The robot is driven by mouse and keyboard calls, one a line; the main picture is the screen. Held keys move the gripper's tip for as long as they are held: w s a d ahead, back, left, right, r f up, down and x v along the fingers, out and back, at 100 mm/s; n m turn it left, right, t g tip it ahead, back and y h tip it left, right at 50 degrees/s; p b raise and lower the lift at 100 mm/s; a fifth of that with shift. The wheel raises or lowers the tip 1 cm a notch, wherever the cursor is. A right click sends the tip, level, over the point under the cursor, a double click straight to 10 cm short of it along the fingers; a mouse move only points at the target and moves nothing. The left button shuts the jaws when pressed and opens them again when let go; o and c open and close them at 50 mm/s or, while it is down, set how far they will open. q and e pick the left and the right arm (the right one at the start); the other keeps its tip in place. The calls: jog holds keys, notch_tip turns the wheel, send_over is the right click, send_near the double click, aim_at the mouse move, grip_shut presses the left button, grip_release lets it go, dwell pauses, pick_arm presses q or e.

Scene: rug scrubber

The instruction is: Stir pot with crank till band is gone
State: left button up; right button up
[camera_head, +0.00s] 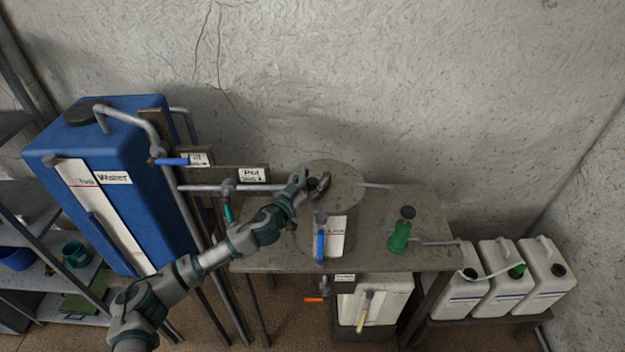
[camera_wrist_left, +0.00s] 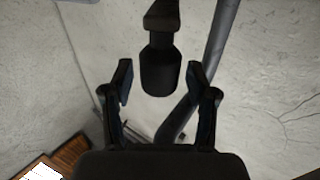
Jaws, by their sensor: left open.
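The pot (camera_head: 341,190) is a grey upright drum on the table, with a blue gauge strip (camera_head: 320,246) and a white label (camera_head: 336,236) on its front. My left arm reaches in from the lower left. My left gripper (camera_head: 318,186) is over the pot's top and partly covers it. In the left wrist view the gripper (camera_wrist_left: 160,85) is open, and a dark cylindrical crank handle (camera_wrist_left: 160,70) hangs between and just beyond its fingertips. I cannot tell whether they touch. The pot's inside and any band in it cannot be made out. My right gripper is out of view.
A blue water tank (camera_head: 130,200) with pipes stands left of the table (camera_head: 430,258). A green bottle (camera_head: 399,237) stands on the table right of the pot. White canisters (camera_head: 500,270) stand farther right. A white container (camera_head: 385,303) is under the table.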

pick_arm(q)
grip_shut()
